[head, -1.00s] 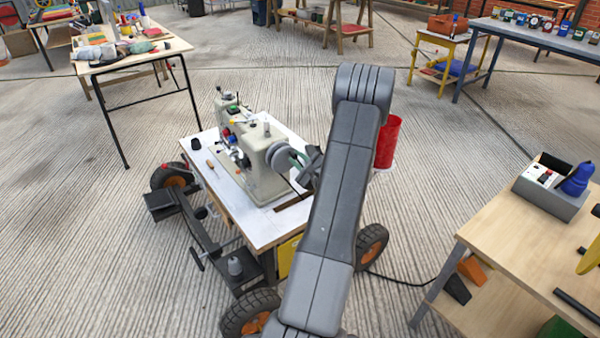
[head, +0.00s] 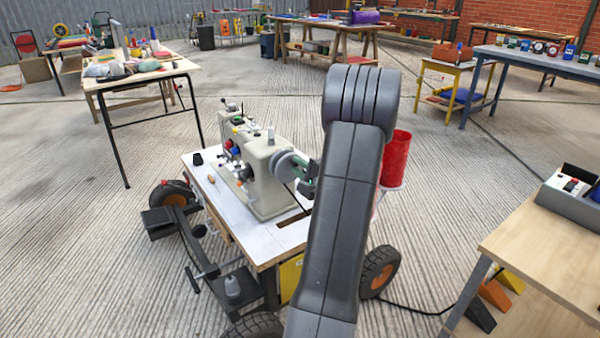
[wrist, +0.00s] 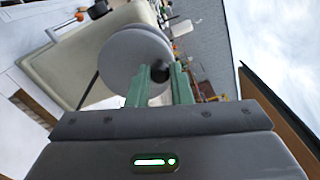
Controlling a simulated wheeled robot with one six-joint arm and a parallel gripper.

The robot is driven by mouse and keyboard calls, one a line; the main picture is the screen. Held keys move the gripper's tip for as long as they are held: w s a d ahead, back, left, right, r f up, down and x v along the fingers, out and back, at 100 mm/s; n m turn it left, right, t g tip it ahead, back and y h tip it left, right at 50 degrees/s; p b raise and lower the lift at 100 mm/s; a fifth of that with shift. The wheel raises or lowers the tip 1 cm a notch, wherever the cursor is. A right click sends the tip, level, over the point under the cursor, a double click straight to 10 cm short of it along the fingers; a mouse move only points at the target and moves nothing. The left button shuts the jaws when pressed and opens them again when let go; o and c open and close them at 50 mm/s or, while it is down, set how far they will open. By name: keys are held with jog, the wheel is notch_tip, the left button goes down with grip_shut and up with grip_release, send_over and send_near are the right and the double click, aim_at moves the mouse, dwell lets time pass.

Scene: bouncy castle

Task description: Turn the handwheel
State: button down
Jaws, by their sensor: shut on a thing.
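A beige sewing machine (head: 268,178) stands upright on a white-topped cart (head: 215,200) in the head view. Its round grey handwheel (head: 283,164) is at the machine's right end. In the wrist view the handwheel (wrist: 133,55) faces me, with a small black knob (wrist: 160,71) on its face near the rim. My gripper (wrist: 160,76) has green fingers on both sides of this knob and is shut on it. In the head view my gripper (head: 302,168) is beside the handwheel, partly hidden by my grey arm.
A red cone-shaped spool (head: 396,158) stands behind my arm. A wooden bench (head: 530,245) with a grey control box is at the right. A cluttered table (head: 150,75) is at the back left. A black cable (head: 420,310) lies on the floor. Open concrete floor surrounds the cart.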

dwell(0.4)
jog(key=c, duration=1.3)
grip_release()
jog(key=p+v, duration=0.1)
jog(key=v, duration=1.2)
jog(key=shift+s+d+p, duration=0.25)
jog(key=shift+s+p, duration=0.1)
